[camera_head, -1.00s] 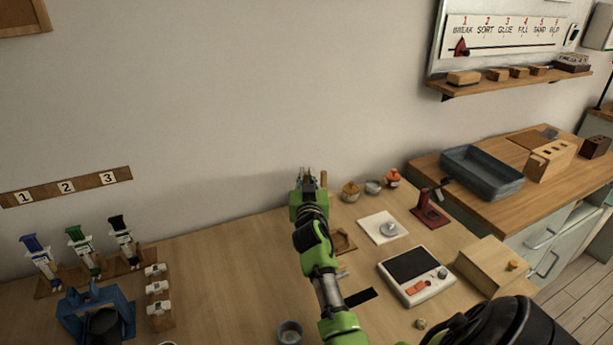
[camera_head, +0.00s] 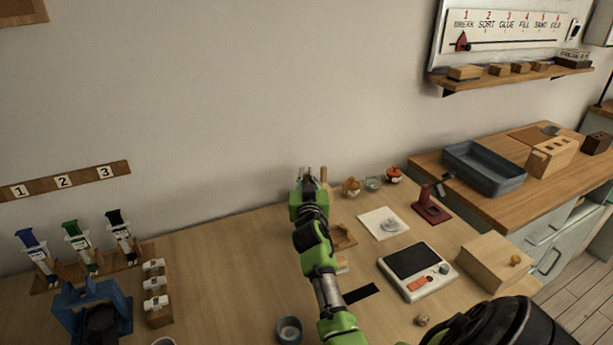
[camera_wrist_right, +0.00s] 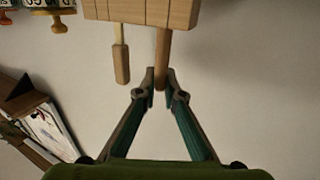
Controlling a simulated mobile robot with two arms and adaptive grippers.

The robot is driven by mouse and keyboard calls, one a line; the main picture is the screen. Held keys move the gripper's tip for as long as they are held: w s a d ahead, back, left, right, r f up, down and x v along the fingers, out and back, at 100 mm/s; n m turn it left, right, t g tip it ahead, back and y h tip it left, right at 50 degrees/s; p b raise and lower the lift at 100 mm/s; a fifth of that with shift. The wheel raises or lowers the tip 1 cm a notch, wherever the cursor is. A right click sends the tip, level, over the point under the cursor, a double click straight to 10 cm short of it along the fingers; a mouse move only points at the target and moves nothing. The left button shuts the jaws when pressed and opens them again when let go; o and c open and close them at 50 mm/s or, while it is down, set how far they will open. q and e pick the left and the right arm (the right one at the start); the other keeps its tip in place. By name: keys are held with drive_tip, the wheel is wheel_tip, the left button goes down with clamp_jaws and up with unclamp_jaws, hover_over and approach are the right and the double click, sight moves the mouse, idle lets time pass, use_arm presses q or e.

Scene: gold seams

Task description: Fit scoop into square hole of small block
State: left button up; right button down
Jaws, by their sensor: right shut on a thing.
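My right gripper (camera_head: 307,174) is near the back wall. In the right wrist view its fingertips (camera_wrist_right: 160,80) are shut on a slim wooden handle (camera_wrist_right: 162,55), which I take to be the scoop's. A wooden block (camera_wrist_right: 140,10) with dark lines on its face shows at the top edge there, and the held handle meets its edge. I cannot tell whether the handle's far end is in a hole; no hole or scoop bowl shows. A second wooden handle (camera_wrist_right: 121,65) stands at the block, apart from my fingers. My left gripper is not in view.
Small jars (camera_head: 352,187) stand right of my gripper. A white pad (camera_head: 383,223), a scale (camera_head: 416,270), a dark red stand (camera_head: 432,208) and a wooden box (camera_head: 494,263) are farther right. A blue holder (camera_head: 92,312) is at left. The table's left middle is clear.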

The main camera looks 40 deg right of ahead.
drive_tip(key=shift+f+b, duration=0.25)
drive_tip(key=shift+b, duration=0.05)
idle(0.6)
drive_tip(key=c, duration=2.1)
unclamp_jaws()
drive_tip(key=shift+p+v, duration=0.65)
drive_tip(key=shift+v, duration=1.9)
drive_tip(key=shift+r, duration=0.15)
wheel_tip(320, 180, up, 10)
drive_tip(key=shift+f, duration=0.1)
